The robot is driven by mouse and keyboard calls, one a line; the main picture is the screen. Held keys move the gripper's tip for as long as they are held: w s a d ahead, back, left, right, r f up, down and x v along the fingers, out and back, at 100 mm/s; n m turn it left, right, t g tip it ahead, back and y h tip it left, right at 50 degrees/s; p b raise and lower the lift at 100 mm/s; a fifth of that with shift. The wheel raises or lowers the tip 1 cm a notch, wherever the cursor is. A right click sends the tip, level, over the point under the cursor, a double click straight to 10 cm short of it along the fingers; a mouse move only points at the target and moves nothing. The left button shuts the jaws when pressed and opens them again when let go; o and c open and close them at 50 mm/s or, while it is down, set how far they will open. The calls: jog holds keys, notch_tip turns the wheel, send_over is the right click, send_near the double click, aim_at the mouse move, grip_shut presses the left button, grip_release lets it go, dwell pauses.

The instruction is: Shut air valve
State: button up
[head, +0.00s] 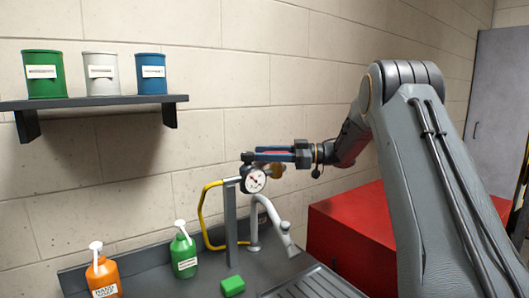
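A round white-faced pressure gauge (254,180) sits at the top of a grey upright post (230,225) behind the counter. A dark fitting (248,158) is just above the gauge, and a yellow hose (204,215) curves down on its left. A small brass-coloured part (279,170) shows right of the gauge, below my gripper. My gripper (262,154) reaches in from the right at the height of the fitting. Its blue fingers, with a red strip between them, overlap this area. I cannot tell whether they touch the valve or are shut. No valve handle shows clearly.
A green bottle (184,255), an orange bottle (103,278), a green block (233,286) and a grey tap (285,230) are on or above the dark counter. A red cabinet (345,228) stands right. A wall shelf (100,102) holds three cans.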

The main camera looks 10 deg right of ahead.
grip_shut()
jog(key=shift+w+r+m+t, duration=0.1)
jog(key=shift+m+t, duration=0.2)
jog(key=shift+t, duration=0.1)
jog(key=m+t, duration=0.1)
jog(key=t+h+p, duration=0.1)
jog(key=shift+w+m+t, duration=0.2)
jog(key=shift+m+t, duration=0.1)
jog(key=shift+m, duration=0.1)
jog(key=shift+w+d+m+t+h+b, duration=0.3)
jog(key=shift+w+d+m+t+h, duration=0.05)
jog(key=shift+m+t+h, duration=1.15)
jog(key=shift+w+d+m+t+h+b, duration=0.35)
jog(key=shift+m+t+h, duration=1)
jog(key=shift+h, duration=0.35)
jog(key=shift+w+d+m+t+h+b, duration=0.35)
jog(key=shift+m+t+h, duration=0.9)
jog(key=shift+t+h, duration=0.35)
